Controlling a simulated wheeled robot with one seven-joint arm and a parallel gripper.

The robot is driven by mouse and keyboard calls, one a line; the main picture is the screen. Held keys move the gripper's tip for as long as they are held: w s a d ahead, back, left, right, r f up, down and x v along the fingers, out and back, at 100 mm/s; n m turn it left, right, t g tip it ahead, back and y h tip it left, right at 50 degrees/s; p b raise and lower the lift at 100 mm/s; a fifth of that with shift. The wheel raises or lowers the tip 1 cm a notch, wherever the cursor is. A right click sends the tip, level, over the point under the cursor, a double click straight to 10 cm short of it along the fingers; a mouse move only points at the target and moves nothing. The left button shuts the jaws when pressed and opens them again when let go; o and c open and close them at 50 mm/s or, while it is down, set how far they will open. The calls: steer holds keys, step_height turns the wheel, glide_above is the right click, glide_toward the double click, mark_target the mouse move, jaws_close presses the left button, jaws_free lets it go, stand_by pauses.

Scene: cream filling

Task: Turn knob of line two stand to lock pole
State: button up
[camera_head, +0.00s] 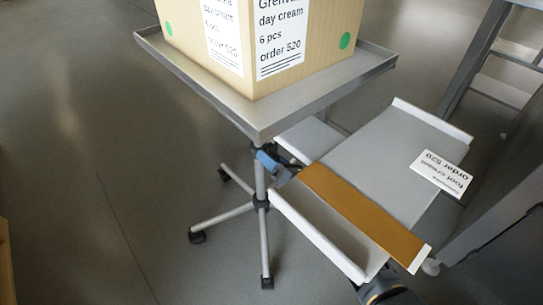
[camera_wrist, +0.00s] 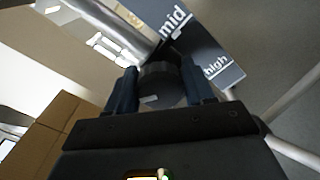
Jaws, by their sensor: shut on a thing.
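The stand has a grey metal tray top (camera_head: 180,62) on a thin upright pole (camera_head: 261,183). Its dark round knob (camera_wrist: 160,82) is in the wrist view, between the two dark blue fingers of my gripper (camera_wrist: 161,93). My gripper is shut on the knob, one finger on each side. In the head view my gripper (camera_head: 268,163) shows only in small part, blue and dark, by the pole just under the tray. The knob cannot be made out there. Dark plates marked "mid" and "high" (camera_wrist: 206,52) are close behind the knob.
A cardboard box (camera_head: 300,35) labelled day cream stands on the tray. The stand's wheeled legs (camera_head: 225,215) spread over grey floor. A grey panel with an orange band and a foot cream label (camera_head: 441,172) is at right.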

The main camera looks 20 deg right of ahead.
steer(key=m+p, duration=0.2)
steer(key=m, duration=0.4)
steer(key=shift+d+m, duration=0.1)
steer(key=shift+m, duration=0.2)
steer(key=m+p, duration=0.2)
steer(key=m, duration=0.3)
steer(key=shift+f, duration=0.2)
steer(key=shift+m, duration=0.3)
steer(key=o, duration=1)
steer(key=shift+s, duration=0.1)
steer(key=p+v, duration=0.3)
steer(key=v, duration=0.4)
steer(key=shift+s, duration=0.25)
